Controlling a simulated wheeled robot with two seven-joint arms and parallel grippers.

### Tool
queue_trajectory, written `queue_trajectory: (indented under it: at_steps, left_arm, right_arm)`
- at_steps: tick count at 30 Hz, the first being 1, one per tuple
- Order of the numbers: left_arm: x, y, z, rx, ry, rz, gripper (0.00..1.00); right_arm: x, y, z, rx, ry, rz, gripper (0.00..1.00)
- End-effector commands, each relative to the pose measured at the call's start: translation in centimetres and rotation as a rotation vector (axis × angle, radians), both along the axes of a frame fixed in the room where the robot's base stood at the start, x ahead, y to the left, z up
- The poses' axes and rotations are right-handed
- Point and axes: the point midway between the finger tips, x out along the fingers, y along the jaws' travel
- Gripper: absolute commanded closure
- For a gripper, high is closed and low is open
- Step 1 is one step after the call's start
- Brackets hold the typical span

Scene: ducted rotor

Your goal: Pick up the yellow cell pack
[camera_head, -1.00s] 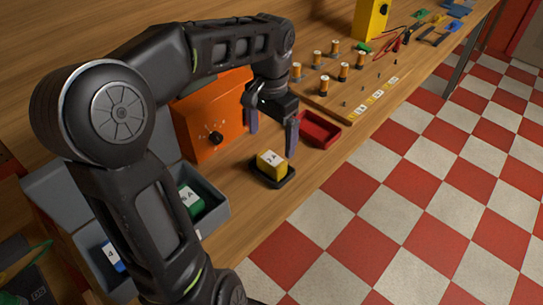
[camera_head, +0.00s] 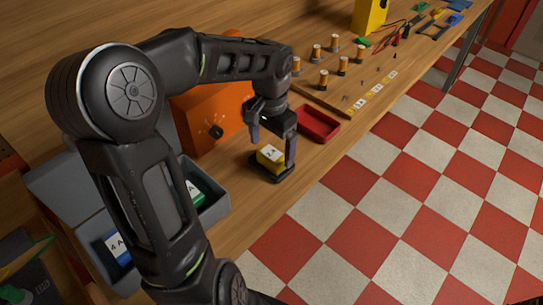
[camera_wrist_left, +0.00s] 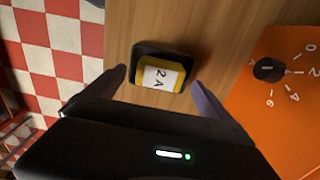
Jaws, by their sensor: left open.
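The yellow cell pack (camera_head: 270,156), with a white label reading 2A, sits in a small black tray (camera_head: 285,179) on the wooden bench. It also shows in the left wrist view (camera_wrist_left: 148,75), in the black tray (camera_wrist_left: 140,49). My left gripper (camera_head: 273,152) is open, its fingers pointing down close to the pack. In the left wrist view its two fingertips (camera_wrist_left: 160,77) stand apart, one to each side of the pack, with gaps between. In the head view one finger hides the pack's right end. My right gripper is not in view.
An orange box (camera_head: 205,125) with a dial stands behind the pack. An empty red tray (camera_head: 318,124) is to the right. A grey bin (camera_head: 215,208) with green and blue packs is at left. The bench's front edge is close to the black tray.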

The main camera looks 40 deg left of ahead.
Motion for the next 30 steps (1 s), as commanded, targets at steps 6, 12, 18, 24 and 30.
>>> queue_trajectory:
  at_steps: [6, 12, 18, 24, 30]
  left_arm:
    - [0.0, 0.0, -2.1, 0.0, 0.001, 0.0, 0.06]
    - [0.0, 0.0, -2.2, 0.001, -0.001, 0.0, 0.06]
    - [0.0, 0.0, -2.1, 0.001, -0.001, 0.0, 0.06]
    - [0.0, 0.0, -2.1, 0.001, -0.001, 0.0, 0.08]
    - [0.0, 0.0, -2.1, 0.001, -0.001, 0.0, 0.24]
  right_arm:
    - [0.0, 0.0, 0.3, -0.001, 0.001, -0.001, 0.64]
    - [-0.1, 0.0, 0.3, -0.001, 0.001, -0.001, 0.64]
    - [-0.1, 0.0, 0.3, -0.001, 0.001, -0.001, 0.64]
    - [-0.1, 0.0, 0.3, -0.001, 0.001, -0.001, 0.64]
    - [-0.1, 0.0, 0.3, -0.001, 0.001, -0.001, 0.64]
